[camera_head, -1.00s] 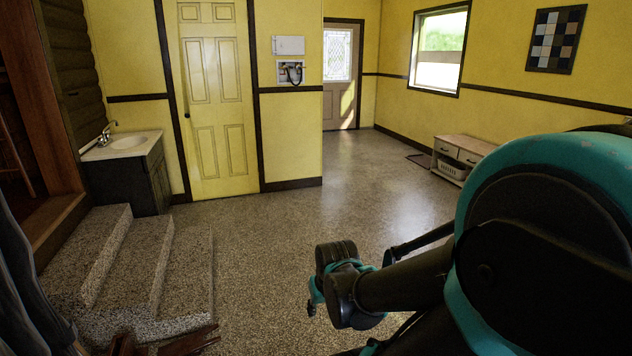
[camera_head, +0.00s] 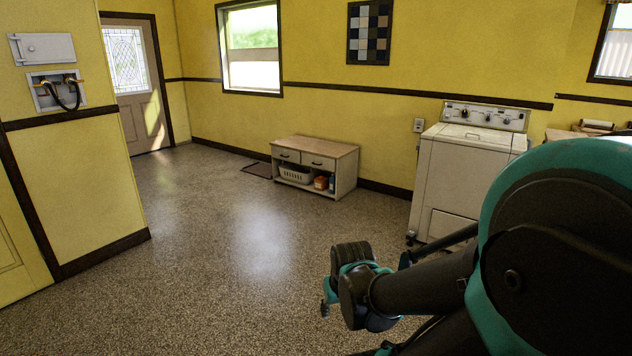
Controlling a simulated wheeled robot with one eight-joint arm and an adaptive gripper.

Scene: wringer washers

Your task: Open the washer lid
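A white washer (camera_head: 455,165) stands against the yellow back wall at the right, with a control panel (camera_head: 485,116) of knobs along its rear top edge. Its lid (camera_head: 474,137) is on top and looks closed. My arm fills the lower right and hides part of the washer's right and lower side. The end of my arm shows at the lower middle, well in front of the washer and apart from it. I cannot make out the gripper's fingers there.
A low wooden cabinet (camera_head: 333,168) with two drawers and a basket (camera_head: 296,174) stands left of the washer. A wall corner (camera_head: 85,170) juts in at the left. A dark mat (camera_head: 258,170) lies by the cabinet. The speckled floor (camera_head: 230,240) between is clear.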

